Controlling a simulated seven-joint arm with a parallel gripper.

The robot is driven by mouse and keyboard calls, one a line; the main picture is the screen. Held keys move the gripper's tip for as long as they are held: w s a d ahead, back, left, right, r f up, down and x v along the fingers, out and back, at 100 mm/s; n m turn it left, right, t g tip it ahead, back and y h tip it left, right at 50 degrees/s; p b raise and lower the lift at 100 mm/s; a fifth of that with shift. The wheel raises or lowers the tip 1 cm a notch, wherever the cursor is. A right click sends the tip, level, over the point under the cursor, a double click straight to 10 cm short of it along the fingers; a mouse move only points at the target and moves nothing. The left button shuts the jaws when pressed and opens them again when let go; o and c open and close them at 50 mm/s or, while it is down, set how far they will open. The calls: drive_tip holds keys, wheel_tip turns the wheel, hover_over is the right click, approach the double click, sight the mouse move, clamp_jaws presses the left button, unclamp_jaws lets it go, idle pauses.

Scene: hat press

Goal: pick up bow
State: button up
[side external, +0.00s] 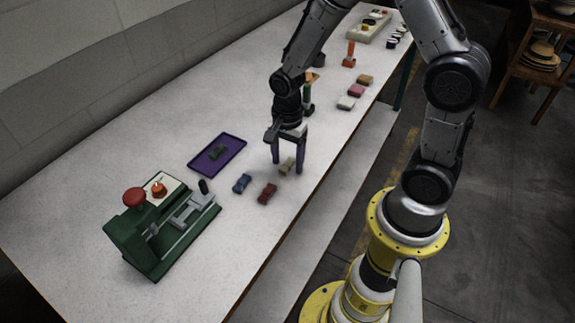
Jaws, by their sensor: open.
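Several small bow-like pieces lie on the white table. A tan one (287,167) lies beneath my gripper (288,166), close to the fingertips. A red one (267,194) and a blue one (242,183) lie to its left and nearer the press. A dark green one (218,153) lies on a purple tray (237,146). My gripper is open, with its two purple fingers pointing down on either side of the tan piece. Whether the fingers touch it I cannot tell. The task does not name a colour.
The table's right edge (318,190) runs close to the gripper.

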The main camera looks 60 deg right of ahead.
clamp_jaws()
idle(0.3)
drive_tip(key=shift+r, duration=0.2)
